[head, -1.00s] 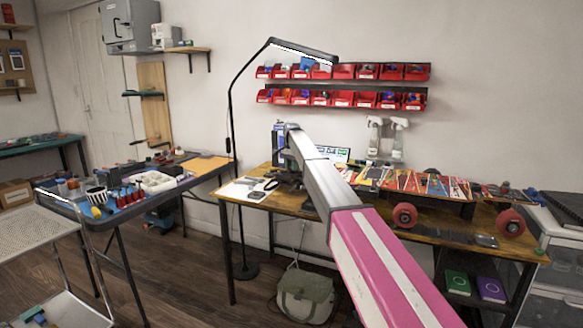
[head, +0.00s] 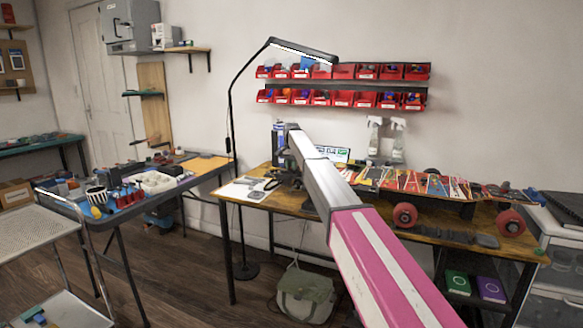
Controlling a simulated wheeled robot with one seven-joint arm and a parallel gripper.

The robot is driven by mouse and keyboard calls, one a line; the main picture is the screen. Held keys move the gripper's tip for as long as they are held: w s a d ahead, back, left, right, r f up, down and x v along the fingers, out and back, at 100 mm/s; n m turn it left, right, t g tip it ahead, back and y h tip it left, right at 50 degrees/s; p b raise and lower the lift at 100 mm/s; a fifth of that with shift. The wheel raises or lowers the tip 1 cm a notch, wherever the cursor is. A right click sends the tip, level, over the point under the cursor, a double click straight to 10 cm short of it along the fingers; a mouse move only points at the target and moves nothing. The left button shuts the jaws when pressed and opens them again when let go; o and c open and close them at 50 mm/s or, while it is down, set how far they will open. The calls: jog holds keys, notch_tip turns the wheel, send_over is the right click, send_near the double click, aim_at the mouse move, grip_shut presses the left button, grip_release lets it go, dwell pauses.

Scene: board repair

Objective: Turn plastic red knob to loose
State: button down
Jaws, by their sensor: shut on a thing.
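My arm reaches from the lower right to the left part of the wooden workbench in the head view. My gripper (head: 284,178) is small and dark at the arm's far end, low over the bench top. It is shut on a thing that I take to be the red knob. The knob itself does not show; the arm and the dark parts around the gripper hide it. The fingertips are too small and dark to tell apart, and the knob's turn cannot be read.
A skateboard (head: 425,184) with red wheels lies on the workbench (head: 310,206), right of my gripper. A small screen (head: 333,154) and spray bottles (head: 397,142) stand behind. Red bins (head: 343,97) hang above. A black lamp (head: 231,125) stands left. A green bag (head: 304,294) is below.

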jog(key=n, duration=1.1)
jog(key=shift+n, duration=2.1)
jog(key=c, duration=1.3)
grip_release()
jog(key=shift+o, duration=0.2)
jog(key=shift+r, duration=0.1)
notch_tip(320, 180, up, 11)
